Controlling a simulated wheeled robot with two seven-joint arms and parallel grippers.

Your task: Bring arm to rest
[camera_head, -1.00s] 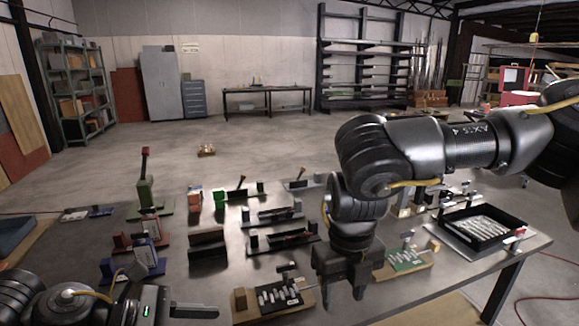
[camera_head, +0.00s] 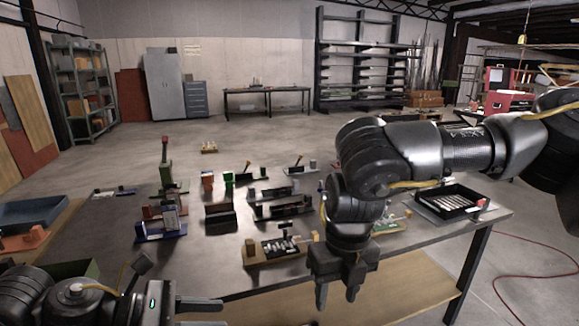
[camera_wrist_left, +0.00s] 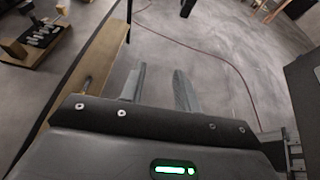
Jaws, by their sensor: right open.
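My right gripper (camera_head: 337,288) hangs pointing down in front of the table's near edge in the head view. Its two fingers are apart with nothing between them. My left gripper (camera_head: 200,313) is low at the left of the head view, its fingers pointing right. In the left wrist view its two fingers (camera_wrist_left: 160,88) stand apart over bare floor, and nothing is between them. Both arms are bent in front of my body.
The metal table (camera_head: 215,270) carries several fixtures, a wooden block with small parts (camera_head: 262,257) and a black tray (camera_head: 447,212) at right. A wooden lower shelf (camera_head: 350,285) lies below. A red cable (camera_head: 520,255) lies on open floor at right.

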